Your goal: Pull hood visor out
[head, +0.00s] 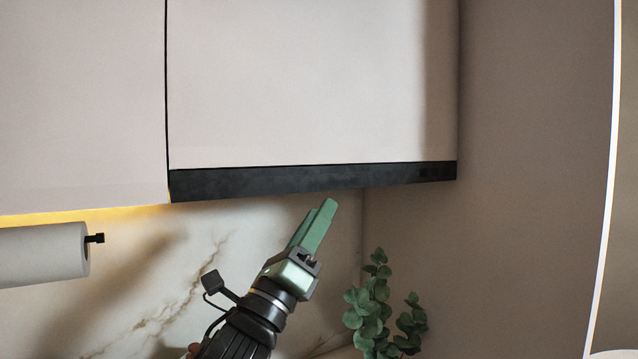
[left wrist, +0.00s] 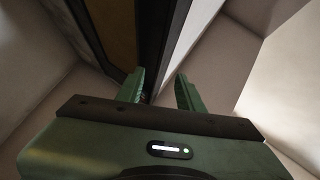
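The hood visor (head: 300,181) is a long black strip along the bottom of the pale upper cabinet in the head view. It looks flush with the cabinet front. My left gripper (head: 319,220) has green fingers pointing up and right, with their tips just below the visor's lower edge in the picture. In the left wrist view my left gripper (left wrist: 160,86) is open, with an empty gap between its fingers. A dark edge (left wrist: 152,42), apparently the visor, runs beyond the gap. I cannot tell whether a finger touches it. My right gripper is in neither view.
A paper towel roll (head: 42,254) hangs under the left cabinet (head: 80,110). A leafy green plant (head: 372,310) stands below, right of my left arm. A plain wall (head: 530,180) closes the right side. Space directly below the visor is otherwise clear.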

